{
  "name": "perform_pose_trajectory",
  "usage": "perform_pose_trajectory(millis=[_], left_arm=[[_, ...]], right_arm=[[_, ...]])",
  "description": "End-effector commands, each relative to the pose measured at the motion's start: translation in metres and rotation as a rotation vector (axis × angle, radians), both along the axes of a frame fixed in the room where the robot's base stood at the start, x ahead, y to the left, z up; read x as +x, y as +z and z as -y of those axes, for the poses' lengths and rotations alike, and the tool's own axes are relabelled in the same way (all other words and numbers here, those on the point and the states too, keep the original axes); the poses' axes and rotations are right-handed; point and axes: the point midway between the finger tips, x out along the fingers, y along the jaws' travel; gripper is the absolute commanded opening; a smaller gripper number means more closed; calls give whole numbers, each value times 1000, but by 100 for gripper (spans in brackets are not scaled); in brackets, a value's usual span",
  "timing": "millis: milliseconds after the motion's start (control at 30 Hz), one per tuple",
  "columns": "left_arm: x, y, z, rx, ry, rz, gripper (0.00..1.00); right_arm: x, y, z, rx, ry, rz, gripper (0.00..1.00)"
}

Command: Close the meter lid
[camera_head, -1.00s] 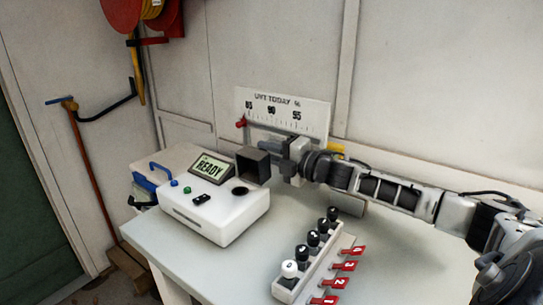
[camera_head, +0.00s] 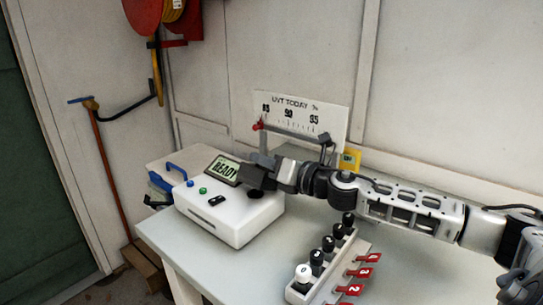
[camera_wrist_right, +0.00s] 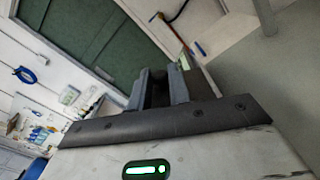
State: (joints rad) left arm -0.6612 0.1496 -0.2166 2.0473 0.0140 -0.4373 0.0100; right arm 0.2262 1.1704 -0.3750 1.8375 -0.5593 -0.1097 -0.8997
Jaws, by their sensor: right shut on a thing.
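The meter (camera_head: 222,219) is a white box on the table, with a lit display (camera_head: 223,170) reading READY. Its dark lid (camera_head: 252,177) is at the back right corner, tilted over the round black well (camera_head: 255,194) and apart from it. My right gripper (camera_head: 275,181) comes in from the right and is shut on the lid. In the right wrist view the fingers (camera_wrist_right: 158,88) are close together around something dark, and most of the lid is hidden. My left gripper is not in view.
A rack of numbered black and white-capped vials (camera_head: 318,262) with red tags stands at the front right, below my right arm. A UVT TODAY scale board (camera_head: 300,118) with a red pointer stands behind.

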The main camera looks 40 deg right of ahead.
Motion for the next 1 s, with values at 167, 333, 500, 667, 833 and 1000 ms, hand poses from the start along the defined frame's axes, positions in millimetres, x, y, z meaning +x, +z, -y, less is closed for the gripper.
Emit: perform_pose_trajectory(millis=[167,333,500,667,833,1000], left_arm=[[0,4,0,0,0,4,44],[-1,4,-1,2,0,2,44],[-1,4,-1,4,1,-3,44],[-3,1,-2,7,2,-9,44],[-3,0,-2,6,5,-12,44],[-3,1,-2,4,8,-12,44]], right_arm=[[-4,-4,-14,-156,3,44,0],[-7,-10,-24,-289,3,82,0],[-9,-16,-30,-392,2,113,0],[-10,-20,-35,-389,2,110,0],[-11,-23,-37,-387,3,109,0],[-11,-24,-38,-386,4,108,0]])
